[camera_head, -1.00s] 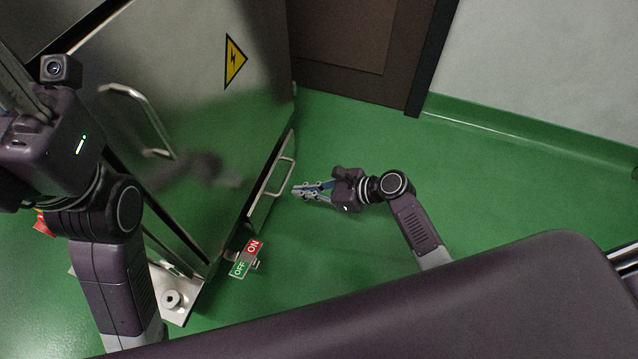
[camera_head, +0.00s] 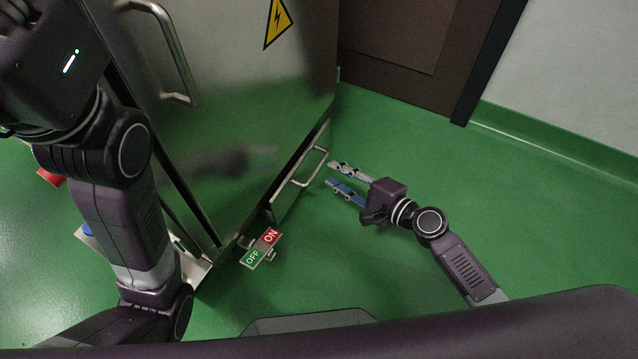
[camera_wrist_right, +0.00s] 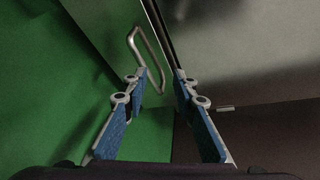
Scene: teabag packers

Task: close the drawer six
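The drawer (camera_head: 281,200) is low on the metal cabinet, with a bar handle (camera_head: 318,165) on its front. A dark gap shows along its upper edge; how far out it stands is hard to tell. No number is readable. My right gripper (camera_head: 333,174) is open and empty, its fingertips just right of the handle and apart from it. The right wrist view shows the handle (camera_wrist_right: 147,60) beyond the spread fingertips (camera_wrist_right: 158,80). My left gripper (camera_head: 45,60) is at the upper left, its fingers mostly cut off by the frame.
The metal cabinet (camera_head: 240,110) has a larger handle (camera_head: 170,45) and a yellow warning sign (camera_head: 277,22). An ON/OFF sign (camera_head: 262,248) is by its lower corner. A brown door (camera_head: 395,50) is behind. Green floor (camera_head: 540,220) is clear to the right.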

